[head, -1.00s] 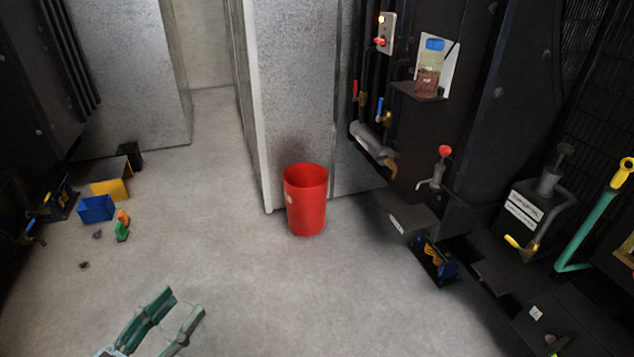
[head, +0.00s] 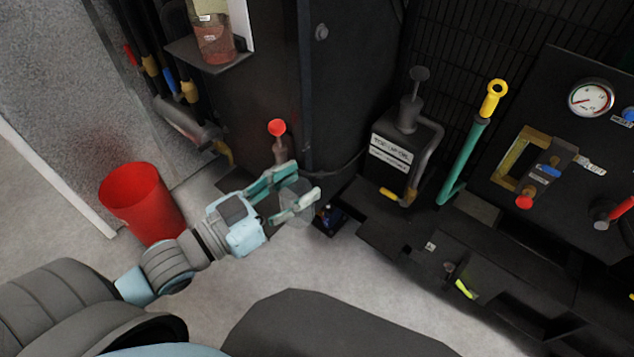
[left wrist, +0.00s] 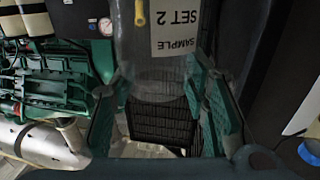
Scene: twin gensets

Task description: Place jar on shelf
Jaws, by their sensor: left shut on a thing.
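My left gripper (head: 300,184) reaches in from the lower left of the head view, in front of the dark genset. Its green fingers are shut on a clear, see-through jar (head: 296,196), hard to make out there. The left wrist view shows this clear jar (left wrist: 155,62) between the fingers, with a white label reading "SAMPLE SET 2" upside down. A small dark shelf (head: 240,50) juts from the genset at the upper left. Another jar (head: 214,42) with reddish-brown contents stands on it, its top cut off. My right gripper is not in view.
A red bin (head: 143,203) stands on the floor at left. A red-knobbed valve (head: 277,128) rises just behind the gripper. Pipes with coloured handles hang left of the shelf. A labelled oil unit (head: 400,155) and a green lever (head: 468,150) stand to the right.

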